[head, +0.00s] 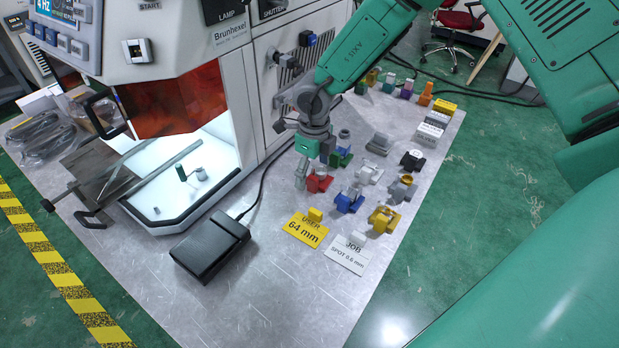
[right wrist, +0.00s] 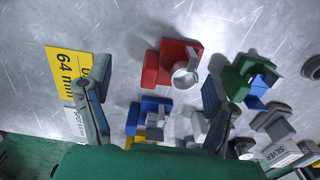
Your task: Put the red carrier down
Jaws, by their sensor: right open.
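The red carrier (head: 319,182) sits on the metal table, left of a green carrier (head: 342,156) and behind a blue carrier (head: 349,201). In the right wrist view the red carrier (right wrist: 183,55) shows a grey ring-shaped part on it. My right gripper (head: 313,172) is just above and beside the red carrier in the head view. In the right wrist view my right gripper (right wrist: 152,103) has its two fingers wide apart with nothing held, and the red carrier lies beyond the fingertips. My left gripper is not in view.
A yellow carrier (head: 384,219) and several grey parts stand to the right. A black box (head: 210,246) and the machine (head: 222,110) are at left.

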